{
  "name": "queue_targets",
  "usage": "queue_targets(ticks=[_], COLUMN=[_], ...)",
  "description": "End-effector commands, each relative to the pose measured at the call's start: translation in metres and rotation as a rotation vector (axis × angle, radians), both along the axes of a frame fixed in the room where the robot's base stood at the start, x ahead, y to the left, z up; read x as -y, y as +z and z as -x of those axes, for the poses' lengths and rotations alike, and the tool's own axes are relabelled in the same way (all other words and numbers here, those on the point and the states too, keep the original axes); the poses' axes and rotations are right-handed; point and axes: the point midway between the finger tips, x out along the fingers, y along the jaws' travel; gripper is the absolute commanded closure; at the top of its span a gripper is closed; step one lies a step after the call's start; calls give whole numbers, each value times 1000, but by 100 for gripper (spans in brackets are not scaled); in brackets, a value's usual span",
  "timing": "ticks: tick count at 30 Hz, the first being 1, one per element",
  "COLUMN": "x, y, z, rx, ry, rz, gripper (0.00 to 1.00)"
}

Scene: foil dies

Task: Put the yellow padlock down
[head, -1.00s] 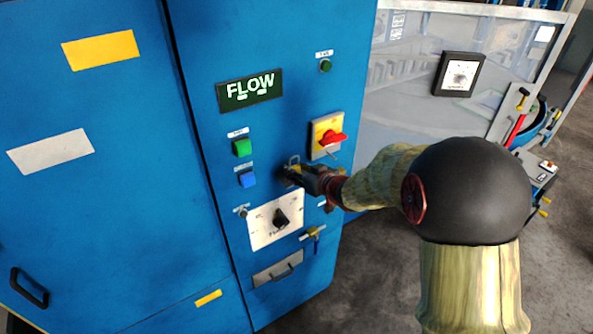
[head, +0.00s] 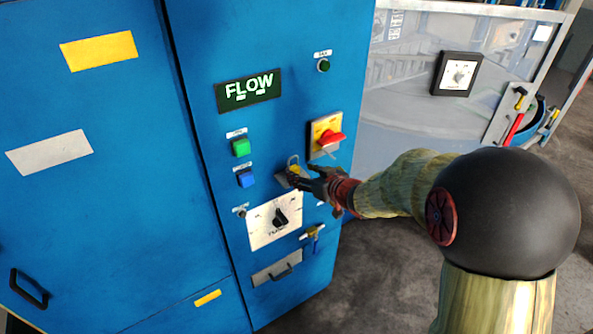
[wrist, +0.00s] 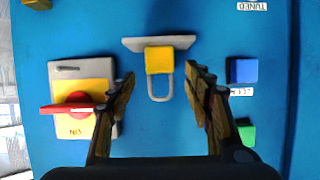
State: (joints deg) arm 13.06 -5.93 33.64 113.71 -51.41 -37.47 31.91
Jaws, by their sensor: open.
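The yellow padlock (head: 293,169) stands on a small grey ledge (head: 281,181) on the blue cabinet front, shackle up. In the wrist view, which is upside down, the padlock's yellow body (wrist: 159,60) is against the ledge (wrist: 130,44) and its grey shackle points down the picture. My gripper (wrist: 161,78) is open, with its fingers apart on either side of the padlock's line and clear space between each finger and the padlock. In the head view my gripper (head: 300,181) is just right of the padlock and partly covers the ledge.
A red switch on a yellow plate (head: 326,136) is above right of the ledge. Green (head: 241,147) and blue (head: 246,179) buttons are to its left, with a dial plate (head: 262,228) below. A small valve (head: 312,232) juts out lower right.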

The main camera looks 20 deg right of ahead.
Motion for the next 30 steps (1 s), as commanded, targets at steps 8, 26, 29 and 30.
queue_targets(ticks=[8, 26, 29, 30], x=[16, 71, 73, 70], y=[22, 99, 108, 109], z=[47, 120, 164, 184], rx=[2, -103, -202, -249], ry=[-3, -340, -420, -440], rz=[0, 200, 215, 213], gripper=[49, 49, 49, 49])
